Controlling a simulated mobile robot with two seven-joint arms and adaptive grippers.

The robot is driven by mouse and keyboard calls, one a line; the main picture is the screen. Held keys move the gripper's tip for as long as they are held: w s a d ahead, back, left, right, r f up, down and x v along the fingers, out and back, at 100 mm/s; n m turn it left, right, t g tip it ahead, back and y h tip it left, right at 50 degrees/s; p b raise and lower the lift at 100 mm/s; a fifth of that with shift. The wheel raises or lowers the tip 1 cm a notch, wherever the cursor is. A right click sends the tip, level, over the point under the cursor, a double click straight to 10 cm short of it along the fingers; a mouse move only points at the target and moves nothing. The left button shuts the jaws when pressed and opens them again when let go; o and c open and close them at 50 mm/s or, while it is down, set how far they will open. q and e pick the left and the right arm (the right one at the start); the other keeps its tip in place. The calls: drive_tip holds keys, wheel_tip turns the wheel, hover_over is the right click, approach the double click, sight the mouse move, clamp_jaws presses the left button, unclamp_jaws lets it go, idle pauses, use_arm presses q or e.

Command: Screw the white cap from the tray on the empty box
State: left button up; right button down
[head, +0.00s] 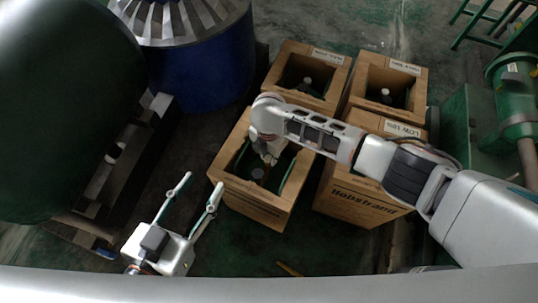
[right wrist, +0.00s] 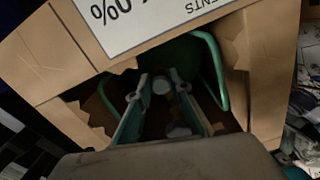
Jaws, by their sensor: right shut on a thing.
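An open cardboard box (head: 235,195) stands at the front left of the box group; a dark round top (head: 258,173) shows inside it. My right gripper (head: 267,158) reaches down into this box. In the right wrist view its fingers (right wrist: 162,85) are close together around a small pale thing (right wrist: 160,86), which looks like the white cap; its seating is hard to tell. A white label (right wrist: 150,20) on the box flap there shows "0%". My left gripper (head: 201,182) is open and empty, left of the box. I see no tray.
Two open boxes (head: 325,60) (head: 415,85) behind hold cylinders with pale tops. A further box (head: 350,205) stands at right, partly under my right arm. A dark green tank (head: 70,100) and a blue drum (head: 200,65) stand left. Green railing and machinery (head: 480,130) stand right.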

drive_tip(key=shift+s+m+p, duration=0.1)
drive_tip(key=shift+m+p, duration=0.4)
drive_tip(key=shift+m, duration=0.7)
use_arm(q)
drive_tip(key=r, duration=0.1)
drive_tip(key=w+r, duration=0.1)
drive_tip(key=shift+r, duration=0.4)
use_arm(e)
drive_tip(key=shift+s+f+m, duration=0.1)
drive_tip(key=shift+f+m, duration=0.05)
drive_tip(key=shift+m, duration=0.15)
use_arm(q)
drive_tip(key=shift+t, duration=0.3)
use_arm(e)
drive_tip(key=shift+m+p, duration=0.55)
drive_tip(key=shift+m, duration=0.55)
drive_tip(key=shift+s+m, duration=0.1)
drive_tip(key=shift+m, duration=0.3)
use_arm(q)
drive_tip(key=r, duration=0.2)
drive_tip(key=shift+w+r, duration=0.3)
drive_tip(key=shift+r, duration=0.1)
use_arm(e)
drive_tip(key=shift+m, duration=0.3)
drive_tip(key=shift+d+f, duration=0.1)
